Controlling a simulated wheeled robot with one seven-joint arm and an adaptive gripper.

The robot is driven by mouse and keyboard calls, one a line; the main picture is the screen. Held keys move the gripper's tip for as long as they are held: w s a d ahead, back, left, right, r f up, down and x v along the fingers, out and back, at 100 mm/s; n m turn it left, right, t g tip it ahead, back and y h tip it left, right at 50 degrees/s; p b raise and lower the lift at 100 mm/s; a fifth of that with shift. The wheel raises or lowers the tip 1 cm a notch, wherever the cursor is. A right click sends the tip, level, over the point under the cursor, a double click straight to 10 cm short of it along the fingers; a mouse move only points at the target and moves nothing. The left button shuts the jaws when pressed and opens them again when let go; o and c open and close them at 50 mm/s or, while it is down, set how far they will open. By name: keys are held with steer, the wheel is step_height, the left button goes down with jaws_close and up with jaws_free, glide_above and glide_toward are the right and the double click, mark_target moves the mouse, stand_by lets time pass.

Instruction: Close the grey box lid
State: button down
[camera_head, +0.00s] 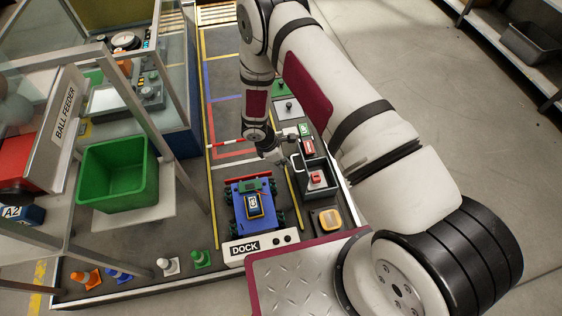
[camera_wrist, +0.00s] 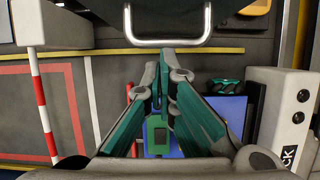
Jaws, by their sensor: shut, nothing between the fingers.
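The grey box (camera_head: 318,188) stands open on the bench right of the blue cart, with a red block (camera_head: 316,177) visible inside. In the wrist view a dark panel (camera_wrist: 230,12) with a silver handle (camera_wrist: 168,42) crosses the top; it looks like the box's lid, but its hinge and exact tilt are hidden. My gripper (camera_head: 283,161) is beside the box's left side in the head view. In the wrist view my gripper (camera_wrist: 161,75) has its green fingers shut and empty, with the tips just below the handle. I cannot tell whether they touch it.
A red-and-white pole (camera_head: 228,150) lies near my gripper. An orange-lit button (camera_head: 328,219) is in front of the box.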

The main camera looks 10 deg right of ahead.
steer(key=shift+d+f+y+b, duration=0.95)
steer(key=shift+d+f+y, duration=0.1)
steer(key=shift+d, duration=2.3)
steer(key=shift+d+f+y+b, duration=0.9)
steer(key=shift+d+f+y, duration=0.2)
steer(key=shift+d, duration=2.3)
steer(key=shift+d+f+y+b, duration=0.95)
steer(key=shift+d+f+y, duration=0.1)
steer(key=shift+d, duration=2.3)
